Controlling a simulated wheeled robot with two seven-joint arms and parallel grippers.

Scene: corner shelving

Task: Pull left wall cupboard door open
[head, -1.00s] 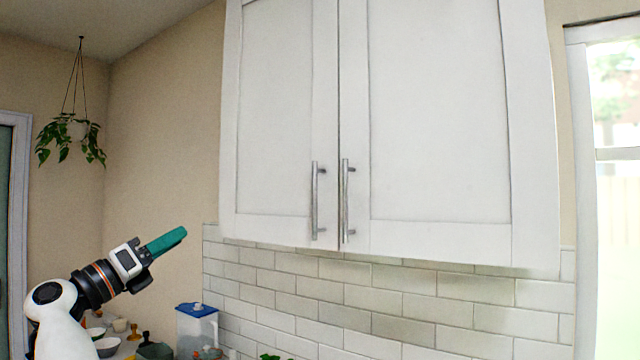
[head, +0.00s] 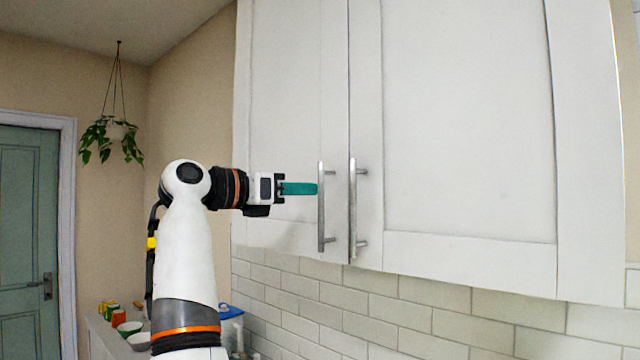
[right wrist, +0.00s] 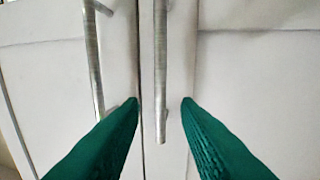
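The white left cupboard door (head: 283,120) is shut, flush with the right door (head: 465,120). Its vertical metal handle (head: 321,215) is near the seam, beside the right door's handle (head: 352,215). My left gripper is not in view.
White tiles (head: 400,310) cover the wall under the cupboard. Bowls (head: 130,328) and small items stand on a counter at lower left. A hanging plant (head: 112,140) and a green door (head: 28,230) are further left. The space before the cupboard doors looks clear.

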